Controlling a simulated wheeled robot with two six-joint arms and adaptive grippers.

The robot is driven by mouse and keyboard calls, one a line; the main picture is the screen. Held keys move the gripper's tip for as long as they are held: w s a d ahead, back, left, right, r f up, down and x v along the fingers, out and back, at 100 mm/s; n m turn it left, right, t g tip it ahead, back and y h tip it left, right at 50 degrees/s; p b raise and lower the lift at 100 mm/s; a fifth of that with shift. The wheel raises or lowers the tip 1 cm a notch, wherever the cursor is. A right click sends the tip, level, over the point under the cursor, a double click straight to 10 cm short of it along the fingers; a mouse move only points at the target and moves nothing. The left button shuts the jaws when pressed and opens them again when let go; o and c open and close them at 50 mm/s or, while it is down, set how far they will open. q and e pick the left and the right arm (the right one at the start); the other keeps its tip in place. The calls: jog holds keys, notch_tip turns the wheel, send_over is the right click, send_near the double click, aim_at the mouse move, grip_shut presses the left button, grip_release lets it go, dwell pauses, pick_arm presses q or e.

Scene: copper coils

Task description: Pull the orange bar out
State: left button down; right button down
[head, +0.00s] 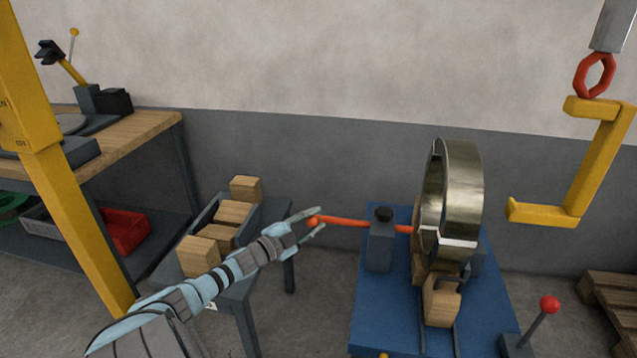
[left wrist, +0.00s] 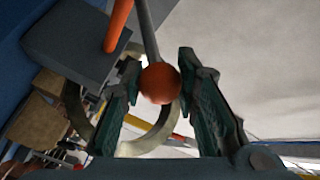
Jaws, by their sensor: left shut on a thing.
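In the left wrist view the orange knob (left wrist: 160,83) sits between the two fingertips, and the bar enters the grey block (left wrist: 75,40) at the upper left. The bar's far end is hidden behind the coil. My right gripper is in neither view.
Wooden blocks (head: 235,212) lie in a tray on a small table left of the blue stand (head: 390,320). A yellow hook (head: 590,165) hangs at the right. A lever with a red ball (head: 549,304) stands at the front right. A workbench (head: 135,138) is at the left.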

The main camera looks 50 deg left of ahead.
pick_arm(q)
jog(key=shift+a, duration=0.15)
jog(key=c, duration=1.5)
grip_release()
jog(key=shift+c, duration=0.2)
jog(key=o, duration=0.3)
jog(key=shift+s+a, duration=0.15)
jog(key=shift+s, duration=0.1)
jog(key=shift+w, duration=0.1)
jog(key=s, duration=0.8)
jog(key=s+d, duration=0.1)
jog(key=s, duration=0.3)
